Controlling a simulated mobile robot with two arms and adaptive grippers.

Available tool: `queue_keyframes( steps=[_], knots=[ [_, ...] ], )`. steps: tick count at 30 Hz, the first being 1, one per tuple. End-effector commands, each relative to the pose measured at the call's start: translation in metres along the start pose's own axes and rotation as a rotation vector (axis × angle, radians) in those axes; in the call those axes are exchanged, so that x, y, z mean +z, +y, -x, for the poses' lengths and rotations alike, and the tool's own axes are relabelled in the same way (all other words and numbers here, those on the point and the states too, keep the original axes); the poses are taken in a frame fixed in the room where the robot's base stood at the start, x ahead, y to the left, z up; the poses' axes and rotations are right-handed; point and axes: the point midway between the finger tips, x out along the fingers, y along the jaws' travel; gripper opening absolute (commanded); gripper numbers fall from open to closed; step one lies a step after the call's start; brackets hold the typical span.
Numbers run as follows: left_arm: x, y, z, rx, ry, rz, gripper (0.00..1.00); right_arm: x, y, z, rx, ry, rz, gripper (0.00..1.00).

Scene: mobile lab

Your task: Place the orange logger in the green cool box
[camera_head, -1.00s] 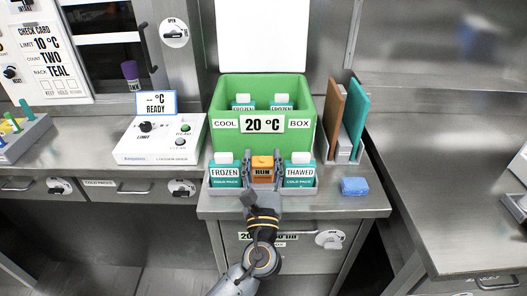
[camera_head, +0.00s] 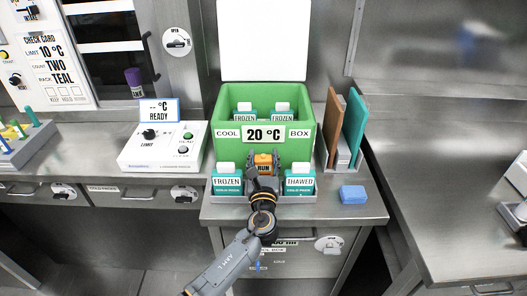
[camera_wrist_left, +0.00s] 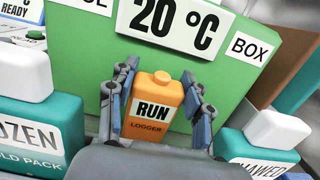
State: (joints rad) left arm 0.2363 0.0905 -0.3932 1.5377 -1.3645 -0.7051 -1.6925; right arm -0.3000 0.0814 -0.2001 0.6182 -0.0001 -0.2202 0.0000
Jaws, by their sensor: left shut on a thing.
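The orange logger (camera_head: 263,161), marked RUN, is held upright between the fingers of my left gripper (camera_head: 263,168). The logger (camera_wrist_left: 154,104) also shows in the left wrist view, with a finger of the gripper (camera_wrist_left: 160,108) on each side of it. The green cool box (camera_head: 222,148) stands open just behind the logger, its front marked 20 °C. Inside it, two cold packs marked FROZEN (camera_head: 243,117) are partly seen. The logger is in front of the box's front wall, outside the box. My right gripper is out of view.
A FROZEN cold pack (camera_head: 226,182) and a THAWED cold pack (camera_head: 299,184) stand in a tray on either side of my gripper. A blue sponge (camera_head: 352,194) lies at right, near brown and teal boards (camera_head: 352,127). A white limit device (camera_head: 160,150) stands at left.

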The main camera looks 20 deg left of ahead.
Motion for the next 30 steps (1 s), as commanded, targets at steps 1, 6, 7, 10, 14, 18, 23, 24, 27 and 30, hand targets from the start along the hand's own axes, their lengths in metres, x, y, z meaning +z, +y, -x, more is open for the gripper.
queue_keyframes(
  steps=[1, 6, 7, 10, 14, 18, 23, 24, 27, 30],
  knots=[
    [0.011, 0.000, -0.005, 0.002, 0.037, 0.004, 0.12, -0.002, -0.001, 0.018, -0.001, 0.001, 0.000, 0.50],
    [-0.013, 0.000, -0.007, 0.000, 0.100, -0.003, 0.12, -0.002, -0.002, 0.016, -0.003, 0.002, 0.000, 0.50],
    [-0.015, 0.000, -0.007, 0.000, 0.099, -0.003, 0.12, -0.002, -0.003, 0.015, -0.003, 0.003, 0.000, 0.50],
    [-0.017, 0.000, -0.007, 0.000, 0.097, -0.001, 0.12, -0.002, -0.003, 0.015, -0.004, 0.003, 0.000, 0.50],
    [-0.016, 0.000, -0.007, 0.000, 0.095, 0.000, 0.12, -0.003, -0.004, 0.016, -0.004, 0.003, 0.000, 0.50],
    [-0.018, 0.000, -0.007, 0.000, 0.095, -0.001, 0.12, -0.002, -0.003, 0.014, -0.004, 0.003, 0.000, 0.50],
    [-0.019, 0.000, -0.007, 0.000, 0.095, -0.001, 0.60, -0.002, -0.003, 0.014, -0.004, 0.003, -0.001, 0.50],
    [-0.019, 0.000, -0.007, 0.000, 0.095, -0.001, 0.60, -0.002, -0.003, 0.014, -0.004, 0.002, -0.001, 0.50],
    [-0.019, 0.000, -0.007, 0.000, 0.095, -0.001, 0.60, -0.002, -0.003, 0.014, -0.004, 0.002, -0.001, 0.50],
    [-0.018, 0.000, -0.007, 0.000, 0.095, -0.001, 0.60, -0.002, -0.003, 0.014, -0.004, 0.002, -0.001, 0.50]
  ],
)
